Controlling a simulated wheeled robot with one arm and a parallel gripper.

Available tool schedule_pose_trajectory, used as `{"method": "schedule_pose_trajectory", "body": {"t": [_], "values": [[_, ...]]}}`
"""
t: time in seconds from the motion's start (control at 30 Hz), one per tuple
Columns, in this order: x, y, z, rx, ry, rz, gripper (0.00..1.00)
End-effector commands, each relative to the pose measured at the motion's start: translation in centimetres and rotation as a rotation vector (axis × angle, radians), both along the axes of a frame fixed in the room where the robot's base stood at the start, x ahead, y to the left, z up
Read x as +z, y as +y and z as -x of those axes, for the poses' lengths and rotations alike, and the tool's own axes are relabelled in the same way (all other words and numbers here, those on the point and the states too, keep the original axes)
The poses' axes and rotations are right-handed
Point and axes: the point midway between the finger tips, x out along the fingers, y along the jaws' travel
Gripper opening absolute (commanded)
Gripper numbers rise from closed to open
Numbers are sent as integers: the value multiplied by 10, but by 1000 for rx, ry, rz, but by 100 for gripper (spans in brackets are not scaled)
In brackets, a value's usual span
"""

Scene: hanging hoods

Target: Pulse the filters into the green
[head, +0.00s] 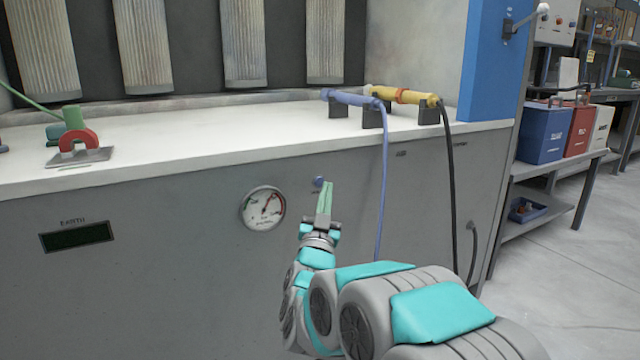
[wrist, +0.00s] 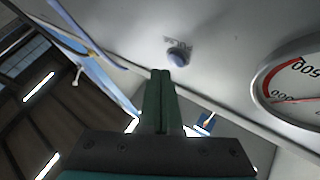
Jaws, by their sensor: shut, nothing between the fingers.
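A round pressure gauge (head: 263,208) with a red arc sits on the grey front panel. It also shows in the wrist view at the right edge (wrist: 295,85); no green zone can be made out. Several pleated filters (head: 244,40) hang at the back of the hood.
A blue-handled tool (head: 350,97) and a yellow-handled tool (head: 405,95) rest in black holders on the white ledge, their hoses hanging right of my gripper. A red and green clamp (head: 78,140) stands at left above a dark "EARTH" display (head: 76,236).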

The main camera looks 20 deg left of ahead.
Motion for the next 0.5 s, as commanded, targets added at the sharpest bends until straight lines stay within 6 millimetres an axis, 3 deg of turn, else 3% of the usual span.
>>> {"method": "schedule_pose_trajectory", "body": {"t": [0.5], "values": [[0, -33, 28, -1, -2, -1, 0]]}}
